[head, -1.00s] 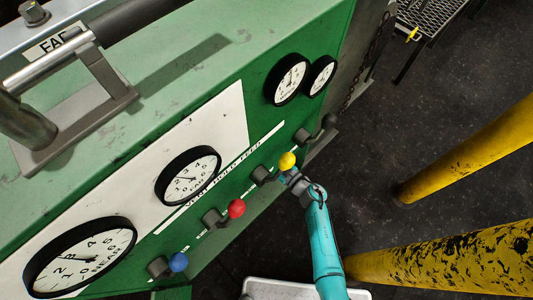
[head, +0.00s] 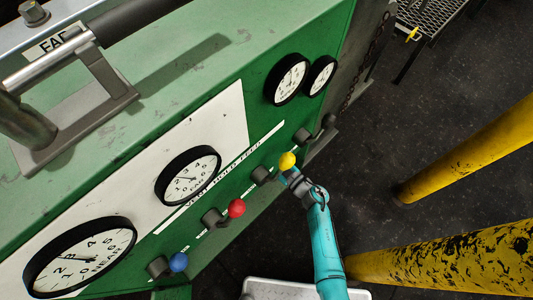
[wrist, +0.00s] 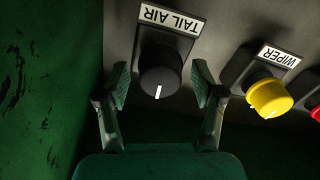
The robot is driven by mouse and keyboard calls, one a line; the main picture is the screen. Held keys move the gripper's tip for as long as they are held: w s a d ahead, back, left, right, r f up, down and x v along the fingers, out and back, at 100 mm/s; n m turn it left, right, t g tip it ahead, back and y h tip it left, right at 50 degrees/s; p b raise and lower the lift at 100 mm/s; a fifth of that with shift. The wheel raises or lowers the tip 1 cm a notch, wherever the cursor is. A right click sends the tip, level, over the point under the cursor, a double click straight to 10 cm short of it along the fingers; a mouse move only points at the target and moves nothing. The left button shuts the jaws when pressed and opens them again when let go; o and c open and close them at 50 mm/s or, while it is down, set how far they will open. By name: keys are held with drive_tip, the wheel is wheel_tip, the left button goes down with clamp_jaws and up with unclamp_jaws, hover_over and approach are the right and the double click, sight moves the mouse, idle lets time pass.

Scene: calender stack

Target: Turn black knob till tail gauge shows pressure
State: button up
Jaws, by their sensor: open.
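The black knob (wrist: 161,72) sits under a TAIL AIR label in the wrist view, its white mark pointing to the bottom of the picture. My gripper (wrist: 160,84) is open, with one finger on each side of the knob and a visible gap to each. Two small gauges (head: 287,79) (head: 321,76) are at the panel's right end. Their names are too small to read, so I cannot tell which is the tail gauge.
A yellow WIPER knob (wrist: 269,97) stands right of the black knob, and part of a red knob (wrist: 315,112) shows at the edge. Yellow posts (head: 465,150) stand at right.

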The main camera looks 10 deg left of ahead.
drive_tip(key=v, duration=1.1)
drive_tip(key=shift+s, duration=0.15)
drive_tip(key=s+d+r+m+t+h, duration=0.1)
drive_tip(key=s+d+r+m+h, duration=0.3)
drive_tip(key=s+r, duration=0.4)
drive_tip(key=s+d+r+m+t+h, duration=0.1)
drive_tip(key=s+d+r+m+h, duration=0.4)
drive_tip(key=s, duration=0.8)
drive_tip(key=s+d+r+m+t+h, duration=0.1)
drive_tip(key=s+d+r+m+h, duration=0.4)
drive_tip(key=s+r, duration=0.6)
drive_tip(key=shift+s+d+t, duration=0.3)
drive_tip(key=shift+d+t, duration=0.05)
drive_tip(key=shift+t, duration=0.05)
drive_tip(key=shift+r, duration=0.1)
idle(1.3)
